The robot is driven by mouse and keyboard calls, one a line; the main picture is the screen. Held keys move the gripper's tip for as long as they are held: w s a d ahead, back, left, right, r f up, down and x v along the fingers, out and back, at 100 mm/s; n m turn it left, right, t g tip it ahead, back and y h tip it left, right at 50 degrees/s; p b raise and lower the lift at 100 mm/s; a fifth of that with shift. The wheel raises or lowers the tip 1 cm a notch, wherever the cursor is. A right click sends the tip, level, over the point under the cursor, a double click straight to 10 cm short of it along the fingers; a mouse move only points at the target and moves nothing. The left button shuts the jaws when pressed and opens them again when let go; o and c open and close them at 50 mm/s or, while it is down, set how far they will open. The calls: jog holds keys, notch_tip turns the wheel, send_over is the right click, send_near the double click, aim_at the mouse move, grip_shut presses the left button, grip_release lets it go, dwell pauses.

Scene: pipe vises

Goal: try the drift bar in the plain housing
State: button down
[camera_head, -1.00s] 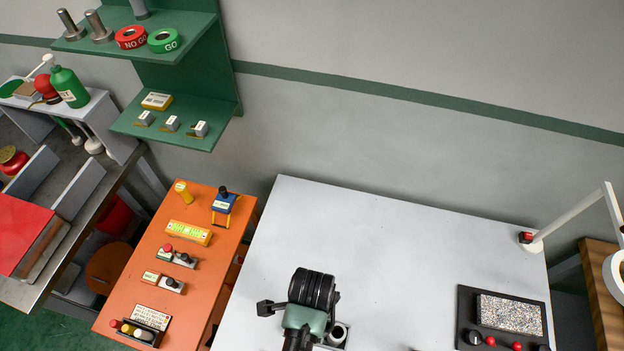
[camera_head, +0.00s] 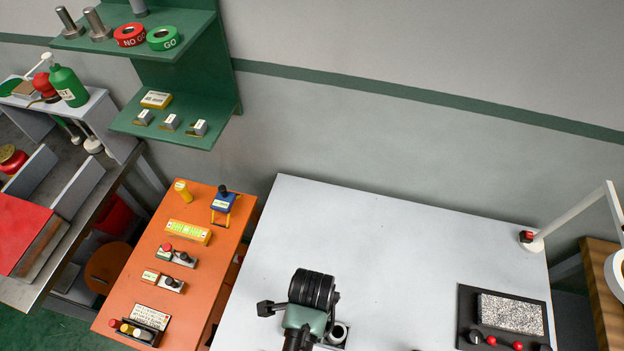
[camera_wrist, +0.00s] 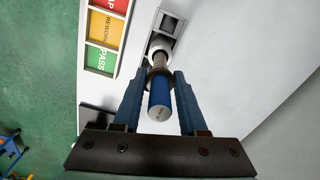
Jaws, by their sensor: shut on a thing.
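In the wrist view my gripper (camera_wrist: 160,75) is shut on the drift bar (camera_wrist: 160,97). The bar has a blue grip and a bare steel shank, and its pale end faces the camera. The shank points at a pale round housing (camera_wrist: 160,43) beside a grey square-framed block. The shank's far end meets the housing's mouth in this view; I cannot tell whether it is inside or only in front.
Coloured trays (camera_wrist: 103,30) marked REWORK and PASS lie left of the housing. The white bench (camera_head: 380,240) is clear behind my arm. A dark tray with a speckled pad (camera_head: 510,312) sits at right. An orange cabinet (camera_head: 205,265) with small devices stands at left.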

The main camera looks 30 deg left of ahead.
jog(key=shift+f+b, duration=0.75)
jog(key=shift+f, duration=0.55)
dwell(0.9)
jog(key=c, duration=0.8)
grip_release()
